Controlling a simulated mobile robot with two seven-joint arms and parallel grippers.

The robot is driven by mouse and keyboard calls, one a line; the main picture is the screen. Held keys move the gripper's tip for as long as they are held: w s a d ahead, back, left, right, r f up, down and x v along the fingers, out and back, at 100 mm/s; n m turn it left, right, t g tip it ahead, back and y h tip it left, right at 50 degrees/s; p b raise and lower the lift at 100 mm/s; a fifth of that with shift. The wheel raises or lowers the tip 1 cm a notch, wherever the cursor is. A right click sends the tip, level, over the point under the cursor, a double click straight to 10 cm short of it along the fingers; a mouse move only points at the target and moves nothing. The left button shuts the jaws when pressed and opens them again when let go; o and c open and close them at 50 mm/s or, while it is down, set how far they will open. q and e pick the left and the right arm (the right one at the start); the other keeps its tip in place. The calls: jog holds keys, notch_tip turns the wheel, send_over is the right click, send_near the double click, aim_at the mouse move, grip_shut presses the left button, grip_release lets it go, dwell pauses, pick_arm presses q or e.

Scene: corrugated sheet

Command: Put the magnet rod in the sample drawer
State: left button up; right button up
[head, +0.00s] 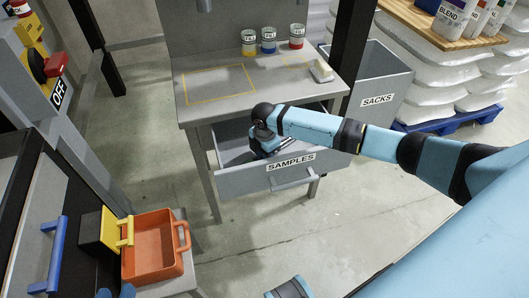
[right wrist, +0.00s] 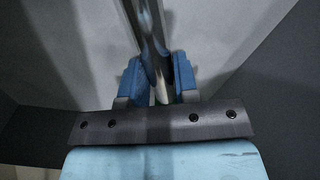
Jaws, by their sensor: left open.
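The sample drawer (head: 240,182), grey and labelled SAMPLES, is pulled open below the grey bench. My right gripper (head: 262,148) reaches down into it; the arm hides part of the inside. In the right wrist view, a shiny metal magnet rod (right wrist: 149,35) lies between the blue fingers of my right gripper (right wrist: 158,85). The fingers look closed on it, with grey drawer surfaces around. My left gripper (head: 115,292) is open at the bottom left edge, mostly cut off and away from the drawer.
The bench top (head: 225,105) holds three small tins (head: 268,42) and a pale block (head: 321,71). A SACKS bin (head: 377,82) stands to the right. An orange toolbox (head: 152,250) sits at the lower left. The floor in front of the drawer is clear.

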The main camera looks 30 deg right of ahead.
jog(key=o, duration=0.3)
jog(key=shift+o, duration=0.2)
jog(key=shift+r, duration=0.15)
pick_arm(q)
jog(key=shift+s+a+f+g+y+p, duration=0.3)
jog(key=shift+f+p, duration=0.15)
jog(key=shift+p, duration=0.35)
jog(key=shift+s+a+f+g+y+p, duration=0.25)
jog(key=shift+f+p, duration=0.2)
jog(key=shift+p, duration=0.3)
pick_arm(e)
notch_tip(320, 180, up, 12)
pick_arm(q)
jog(key=shift+d, duration=0.1)
